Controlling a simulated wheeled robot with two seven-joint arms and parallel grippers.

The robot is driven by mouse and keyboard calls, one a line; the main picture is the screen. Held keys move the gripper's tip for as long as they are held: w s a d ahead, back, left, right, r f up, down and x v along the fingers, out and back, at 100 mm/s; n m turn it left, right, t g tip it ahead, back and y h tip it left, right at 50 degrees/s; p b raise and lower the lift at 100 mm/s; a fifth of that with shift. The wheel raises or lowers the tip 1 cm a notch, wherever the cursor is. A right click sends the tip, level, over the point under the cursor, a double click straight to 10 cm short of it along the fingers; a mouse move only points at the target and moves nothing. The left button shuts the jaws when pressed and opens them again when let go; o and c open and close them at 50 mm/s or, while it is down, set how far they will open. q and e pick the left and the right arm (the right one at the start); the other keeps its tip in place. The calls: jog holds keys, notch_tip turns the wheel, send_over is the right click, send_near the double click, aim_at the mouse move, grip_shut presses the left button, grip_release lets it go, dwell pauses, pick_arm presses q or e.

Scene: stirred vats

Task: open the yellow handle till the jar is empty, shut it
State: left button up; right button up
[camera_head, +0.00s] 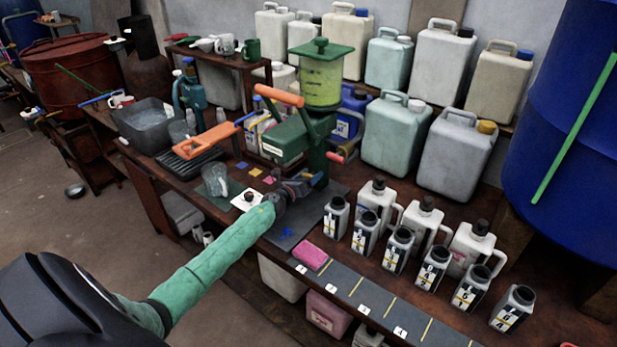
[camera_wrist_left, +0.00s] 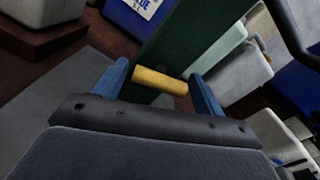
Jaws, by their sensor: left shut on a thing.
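The jar (camera_head: 321,82) is clear with a green lid and sits on top of the green dispenser (camera_head: 287,140). Yellow-green stuff shows inside it; its exact level is hard to tell. My left gripper (camera_head: 308,186) is low at the front of the dispenser's stand. In the left wrist view the yellow handle (camera_wrist_left: 160,81) lies crosswise between my two blue fingers, in front of a dark green plate. The gripper is shut on it. In the head view my gripper hides the yellow handle. My right gripper is not in view.
A clear cup (camera_head: 215,180) stands left of my gripper. Several labelled bottles (camera_head: 399,249) stand close on the right, a pink sponge (camera_head: 311,255) in front. Large jugs (camera_head: 397,135) line the back.

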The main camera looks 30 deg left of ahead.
pick_arm(q)
jog(key=n, duration=0.2)
jog(key=shift+n, duration=0.4)
jog(key=n+p, duration=0.1)
jog(key=n, duration=0.2)
jog(key=shift+n, duration=0.3)
jog(key=n, duration=0.4)
jog(key=shift+n+p, duration=0.3)
jog(key=shift+p, duration=0.1)
jog(key=shift+n, duration=0.6)
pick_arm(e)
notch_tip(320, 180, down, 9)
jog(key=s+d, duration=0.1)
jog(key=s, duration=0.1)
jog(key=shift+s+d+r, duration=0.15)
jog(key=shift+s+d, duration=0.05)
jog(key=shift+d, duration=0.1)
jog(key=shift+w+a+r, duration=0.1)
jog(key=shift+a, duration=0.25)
